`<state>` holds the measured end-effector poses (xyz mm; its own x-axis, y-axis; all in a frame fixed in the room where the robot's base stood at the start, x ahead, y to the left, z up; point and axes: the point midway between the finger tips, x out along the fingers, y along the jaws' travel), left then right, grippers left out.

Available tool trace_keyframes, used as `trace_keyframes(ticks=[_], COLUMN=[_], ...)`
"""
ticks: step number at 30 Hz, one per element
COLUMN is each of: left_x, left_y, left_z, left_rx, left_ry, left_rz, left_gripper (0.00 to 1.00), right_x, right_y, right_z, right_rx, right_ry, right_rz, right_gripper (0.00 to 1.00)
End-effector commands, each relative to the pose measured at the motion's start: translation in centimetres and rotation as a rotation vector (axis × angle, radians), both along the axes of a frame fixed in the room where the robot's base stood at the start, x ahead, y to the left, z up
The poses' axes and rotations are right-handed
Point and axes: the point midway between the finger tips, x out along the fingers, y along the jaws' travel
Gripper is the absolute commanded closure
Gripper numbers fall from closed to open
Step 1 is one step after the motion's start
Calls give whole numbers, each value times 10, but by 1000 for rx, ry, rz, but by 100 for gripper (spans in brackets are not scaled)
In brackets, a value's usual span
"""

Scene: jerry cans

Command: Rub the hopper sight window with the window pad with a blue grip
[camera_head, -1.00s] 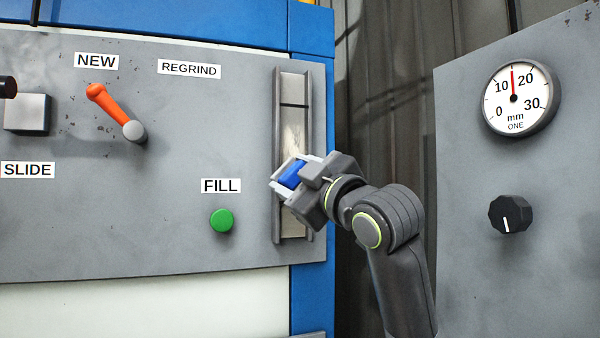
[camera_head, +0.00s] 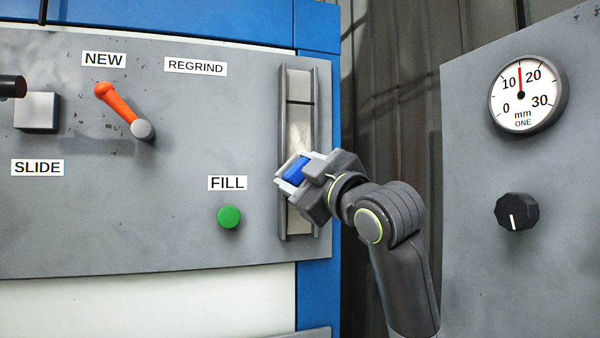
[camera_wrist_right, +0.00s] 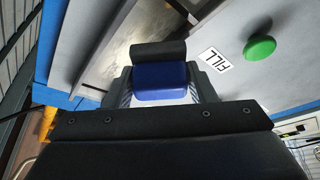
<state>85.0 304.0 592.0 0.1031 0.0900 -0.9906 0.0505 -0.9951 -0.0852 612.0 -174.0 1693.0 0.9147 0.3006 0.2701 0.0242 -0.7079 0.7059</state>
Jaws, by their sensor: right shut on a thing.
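The hopper sight window (camera_head: 299,126) is a tall narrow strip in a grey frame at the right side of the panel. A dark line crosses it near the top, and a smudged patch shows below that line. My right gripper (camera_head: 297,172) is shut on the blue grip of the window pad (camera_head: 295,170), in front of the window's middle. In the right wrist view the blue grip (camera_wrist_right: 160,82) sits between the fingers, with a dark pad part beyond it. Whether the pad touches the window I cannot tell. My left gripper is not in view.
Left of the window are the green FILL button (camera_head: 229,217), an orange lever (camera_head: 122,110) and a grey block (camera_head: 37,112) above the SLIDE label. On the right, a separate grey panel carries a dial gauge (camera_head: 528,95) and a black knob (camera_head: 517,212).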

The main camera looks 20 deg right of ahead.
Motion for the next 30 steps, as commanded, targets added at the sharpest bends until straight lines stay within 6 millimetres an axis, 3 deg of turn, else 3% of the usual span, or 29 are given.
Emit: trace_keyframes(ticks=[20,30], left_x=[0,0], left_y=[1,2], left_z=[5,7], left_rx=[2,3], left_ry=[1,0], left_rz=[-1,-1], left_gripper=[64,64], right_x=[12,12], right_y=[0,-28], right_z=[0,0], right_rx=[-1,-1], right_ry=[-1,0], right_rz=[-1,-3], right_gripper=[68,68])
